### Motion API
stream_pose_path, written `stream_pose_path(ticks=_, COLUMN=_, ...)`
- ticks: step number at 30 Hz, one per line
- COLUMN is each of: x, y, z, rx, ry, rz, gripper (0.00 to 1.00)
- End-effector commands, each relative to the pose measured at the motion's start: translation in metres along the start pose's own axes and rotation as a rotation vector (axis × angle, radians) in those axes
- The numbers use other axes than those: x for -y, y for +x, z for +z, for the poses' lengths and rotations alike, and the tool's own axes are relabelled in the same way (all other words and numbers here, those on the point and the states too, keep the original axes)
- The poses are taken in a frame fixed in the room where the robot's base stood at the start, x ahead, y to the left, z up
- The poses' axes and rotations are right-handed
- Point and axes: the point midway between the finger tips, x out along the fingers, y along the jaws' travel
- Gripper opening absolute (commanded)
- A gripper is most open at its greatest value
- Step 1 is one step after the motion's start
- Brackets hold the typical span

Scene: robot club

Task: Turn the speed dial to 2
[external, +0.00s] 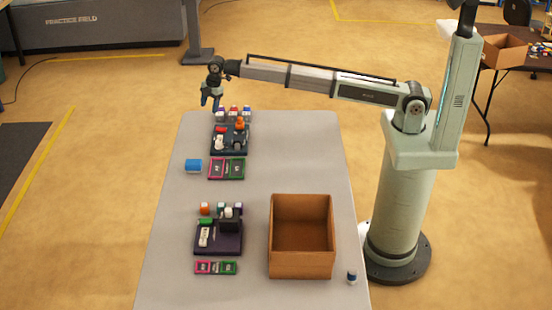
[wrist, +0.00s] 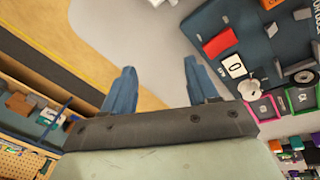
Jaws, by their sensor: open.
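No speed dial can be identified for certain. A dark navy panel (external: 216,152) stands at the far end of the table, with an orange part, a white part and dark round parts on it. In the wrist view the navy panel (wrist: 262,55) shows at the upper right, with a white plate (wrist: 234,66) marked with what looks like 0 and a pale round knob-like part (wrist: 250,88) beside it. My gripper (external: 210,101) is open and empty, above the table's far left corner, apart from the panel. Its two blue fingers (wrist: 159,68) show spread in the wrist view.
A purple panel (external: 230,249) with a black block stands nearer on the table, beside an open cardboard box (external: 302,271). Several small blocks stand behind each panel.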

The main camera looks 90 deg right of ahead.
Motion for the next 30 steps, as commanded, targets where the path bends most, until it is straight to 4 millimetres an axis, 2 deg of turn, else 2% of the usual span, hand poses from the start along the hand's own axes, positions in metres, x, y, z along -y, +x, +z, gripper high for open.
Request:
stream_pose_path(ticks=1, x=0.018, y=-0.012, z=-0.024, rx=0.008, ry=-0.020, rz=-0.024, gripper=0.59)
stream_pose_path(ticks=6, x=0.073, y=-0.047, z=-0.081, rx=0.052, ry=-0.068, rz=-0.107, gripper=0.59)
stream_pose_path(ticks=9, x=0.098, y=-0.063, z=-0.104, rx=0.074, ry=-0.088, rz=-0.141, gripper=0.59)
stream_pose_path(ticks=12, x=0.116, y=-0.074, z=-0.118, rx=0.091, ry=-0.101, rz=-0.164, gripper=0.59)
stream_pose_path(ticks=16, x=0.127, y=-0.081, z=-0.126, rx=0.102, ry=-0.108, rz=-0.179, gripper=0.59)
stream_pose_path(ticks=20, x=0.130, y=-0.075, z=-0.126, rx=0.105, ry=-0.109, rz=-0.183, gripper=0.59)
stream_pose_path(ticks=30, x=0.139, y=-0.023, z=-0.119, rx=0.104, ry=-0.109, rz=-0.182, gripper=0.59)
